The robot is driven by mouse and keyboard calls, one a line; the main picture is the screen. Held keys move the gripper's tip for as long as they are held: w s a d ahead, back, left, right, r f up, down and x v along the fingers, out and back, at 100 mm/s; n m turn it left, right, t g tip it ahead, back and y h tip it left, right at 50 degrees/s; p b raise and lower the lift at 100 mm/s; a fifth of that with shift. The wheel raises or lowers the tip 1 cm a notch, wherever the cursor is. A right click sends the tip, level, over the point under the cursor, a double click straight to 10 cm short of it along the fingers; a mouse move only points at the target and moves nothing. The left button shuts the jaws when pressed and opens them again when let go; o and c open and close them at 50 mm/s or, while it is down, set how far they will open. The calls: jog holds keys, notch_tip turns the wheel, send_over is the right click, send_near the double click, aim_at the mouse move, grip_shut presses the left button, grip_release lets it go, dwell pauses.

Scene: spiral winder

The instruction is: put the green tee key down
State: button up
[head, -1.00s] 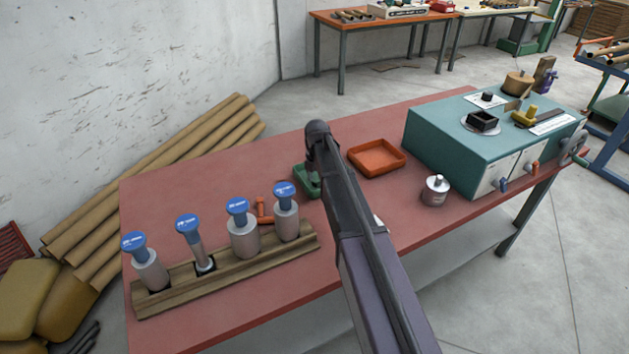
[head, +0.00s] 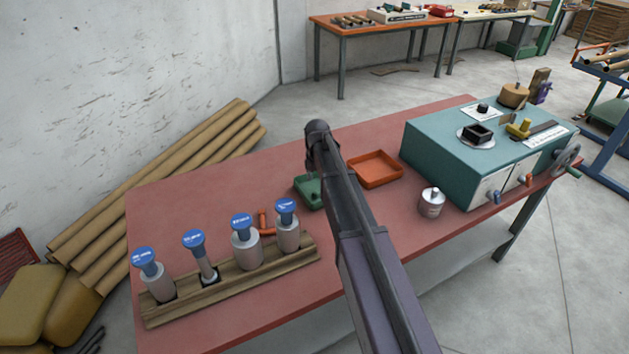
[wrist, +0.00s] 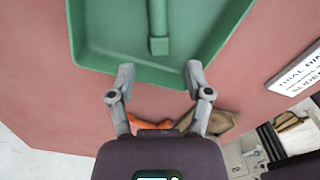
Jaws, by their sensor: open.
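The green tee key (wrist: 158,28) lies in the green tray (wrist: 95,52) in the wrist view; I see a straight green bar with a blocky end, and the rest is cut off at the top. My gripper (wrist: 160,70) is open, its two fingers apart at the tray's near edge with nothing between them. The key's blocky end is just beyond the fingertips, apart from them. In the head view the green tray (head: 309,193) is partly behind my arm, and neither the key nor my fingers can be made out there.
An orange tray (head: 376,184) and a metal canister (head: 431,203) stand right of my arm, before the teal winder box (head: 440,150). An orange tee-shaped piece (head: 264,224) lies behind the wooden rack (head: 240,288) of blue-topped tools. The red bench's (head: 190,205) back left is clear.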

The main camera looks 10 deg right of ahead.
aim_at(317, 191)
notch_tip(317, 191, up, 7)
jog(key=p, duration=0.6)
dwell(0.7)
jog(key=s+d+m, duration=0.2)
jog(key=s+m, duration=2.4)
jog(key=shift+s, duration=0.25)
